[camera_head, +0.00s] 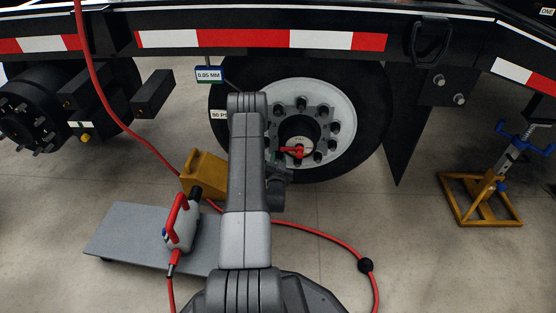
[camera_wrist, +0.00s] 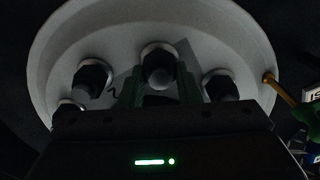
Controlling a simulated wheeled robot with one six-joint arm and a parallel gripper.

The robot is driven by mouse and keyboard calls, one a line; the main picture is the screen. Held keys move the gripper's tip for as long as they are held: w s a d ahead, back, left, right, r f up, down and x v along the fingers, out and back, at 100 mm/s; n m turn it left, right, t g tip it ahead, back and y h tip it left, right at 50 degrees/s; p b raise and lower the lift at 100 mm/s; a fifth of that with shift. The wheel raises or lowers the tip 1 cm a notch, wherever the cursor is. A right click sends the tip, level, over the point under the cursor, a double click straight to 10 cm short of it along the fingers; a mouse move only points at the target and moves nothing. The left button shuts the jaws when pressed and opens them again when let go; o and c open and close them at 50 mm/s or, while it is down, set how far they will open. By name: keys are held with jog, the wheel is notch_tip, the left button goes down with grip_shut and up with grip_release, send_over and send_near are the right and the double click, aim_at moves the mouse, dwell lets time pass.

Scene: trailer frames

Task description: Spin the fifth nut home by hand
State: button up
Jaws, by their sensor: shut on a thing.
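The white wheel (camera_head: 342,112) is mounted on the trailer, with a ring of dark nuts around its hub (camera_head: 299,130). In the wrist view the wheel rim (camera_wrist: 50,45) fills the upper part, with several dark nuts on it. My gripper (camera_wrist: 159,88) has its green fingers on either side of the middle nut (camera_wrist: 158,64), shut on it. A nut on the left (camera_wrist: 91,77) and one on the right (camera_wrist: 219,84) stand clear of the fingers. I cannot tell which nut is the fifth.
A yellow chock (camera_head: 206,172) stands left of the tyre. A grey board (camera_head: 125,226) carries a red-handled tool (camera_head: 181,228); a red hose (camera_head: 325,236) crosses the floor. A yellow stand (camera_head: 480,200) is at right. A red piece (camera_head: 292,151) sits at the hub.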

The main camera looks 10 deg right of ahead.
jog(key=m, duration=0.6)
jog(key=shift+s+d+f+m, duration=0.1)
jog(key=shift+f+m, duration=0.05)
jog(key=shift+m, duration=0.15)
dwell(0.5)
jog(key=o, duration=1)
jog(key=p+v, duration=0.4)
jog(key=v, duration=0.9)
jog(key=shift+s, duration=0.4)
jog(key=shift+w, duration=0.15)
jog(key=b+x, duration=0.4)
jog(key=x, duration=0.9)
jog(key=shift+w, duration=0.35)
